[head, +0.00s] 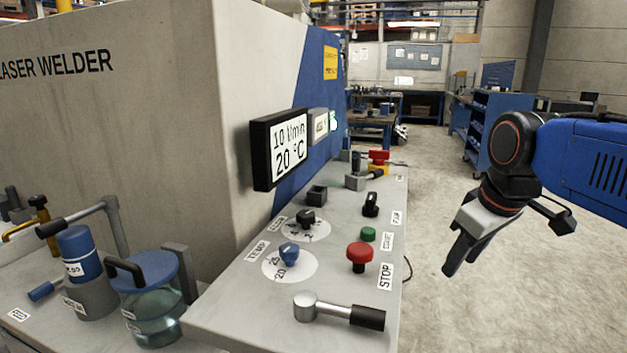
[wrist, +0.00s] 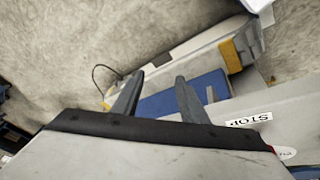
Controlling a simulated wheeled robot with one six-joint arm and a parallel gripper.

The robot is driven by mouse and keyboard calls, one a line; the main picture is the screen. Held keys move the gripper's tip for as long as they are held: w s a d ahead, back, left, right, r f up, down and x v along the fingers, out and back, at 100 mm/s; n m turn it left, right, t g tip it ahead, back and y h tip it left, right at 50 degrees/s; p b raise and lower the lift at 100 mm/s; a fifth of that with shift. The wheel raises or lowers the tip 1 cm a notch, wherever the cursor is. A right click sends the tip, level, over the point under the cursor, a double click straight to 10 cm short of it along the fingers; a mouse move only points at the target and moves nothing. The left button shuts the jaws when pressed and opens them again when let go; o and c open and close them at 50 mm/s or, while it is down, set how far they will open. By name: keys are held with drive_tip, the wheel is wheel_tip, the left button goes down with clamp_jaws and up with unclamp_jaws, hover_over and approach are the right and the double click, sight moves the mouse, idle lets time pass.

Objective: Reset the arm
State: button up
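My arm, a blue upper link with a dark joint, reaches in from the right in the head view. My gripper (head: 456,262) hangs over the open floor, right of the control panel and apart from it, pointing down and to the left. In the wrist view its two grey fingers (wrist: 156,82) stand apart with nothing held between them. A lever with a silver hub and dark grip (head: 340,309) lies at the panel's near end. The red STOP button (head: 360,254) stands just beyond it.
The grey panel (head: 232,307) carries a blue knob (head: 289,254), a black knob (head: 306,218), a green button (head: 368,234) and a black switch (head: 370,203). A display (head: 280,149) reads 10 l/min, 20 °C. A blue-lidded jar (head: 152,306) stands left. Floor (head: 440,200) is clear.

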drive_tip(key=s+d+f+m, duration=0.1)
drive_tip(key=s+f+m, duration=0.4)
drive_tip(key=s+f, duration=0.6)
wheel_tip(320, 180, down, 4)
drive_tip(key=shift+s+r+m+t, duration=0.2)
drive_tip(key=shift+s+m+t, duration=0.05)
drive_tip(key=shift+m+t, duration=0.05)
